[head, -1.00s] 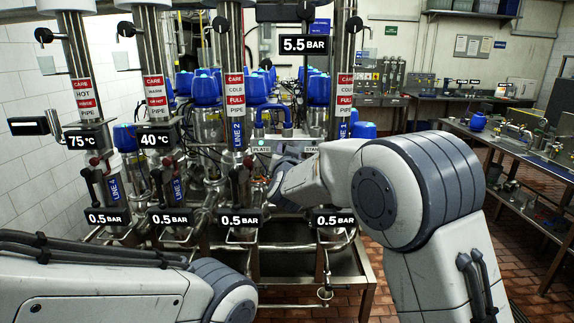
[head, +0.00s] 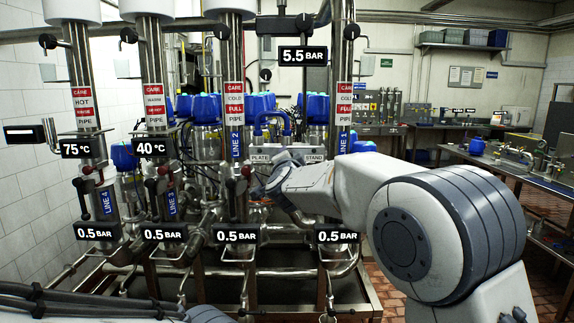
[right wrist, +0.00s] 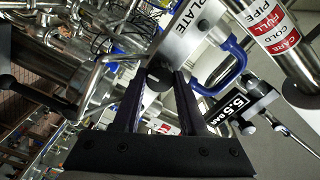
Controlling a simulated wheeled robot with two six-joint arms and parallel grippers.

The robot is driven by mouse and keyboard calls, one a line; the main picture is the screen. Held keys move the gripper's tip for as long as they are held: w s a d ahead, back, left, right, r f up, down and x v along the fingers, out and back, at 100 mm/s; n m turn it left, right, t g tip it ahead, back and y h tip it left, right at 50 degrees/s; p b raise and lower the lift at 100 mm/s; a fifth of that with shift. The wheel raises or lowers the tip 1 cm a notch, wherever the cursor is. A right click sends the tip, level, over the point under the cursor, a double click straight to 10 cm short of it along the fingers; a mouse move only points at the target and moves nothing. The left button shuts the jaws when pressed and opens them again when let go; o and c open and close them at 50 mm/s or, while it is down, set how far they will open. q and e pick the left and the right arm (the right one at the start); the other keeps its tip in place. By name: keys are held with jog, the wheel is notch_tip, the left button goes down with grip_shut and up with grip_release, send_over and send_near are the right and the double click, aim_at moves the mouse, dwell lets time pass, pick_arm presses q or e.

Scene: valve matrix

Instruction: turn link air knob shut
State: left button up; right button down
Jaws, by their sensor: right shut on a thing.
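A small round black knob (right wrist: 159,77) with a pale mark on its face sits just below the PLATE sign in the right wrist view. I take it to be the link air knob. My right gripper (right wrist: 160,85) is shut on it, with one dark finger on each side. In the head view my right arm reaches in from the right, and its wrist end (head: 268,190) is below the PLATE sign (head: 262,159). The knob cannot be made out there. My left gripper is not in view; only part of my left arm shows at the lower left.
Vertical steel pipes with red valve handles (head: 163,170) stand left of my right arm. Displays read 5.5 BAR (head: 303,55) and 0.5 BAR (head: 337,237). Blue-topped fittings (head: 317,108) crowd behind. A workbench (head: 525,173) stands at the right.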

jog(key=shift+m, duration=0.4)
jog(key=shift+c, duration=2.2)
grip_release()
jog(key=s+b, duration=0.2)
jog(key=s, duration=0.8)
jog(key=shift+s+b, duration=0.25)
jog(key=shift+b, duration=0.1)
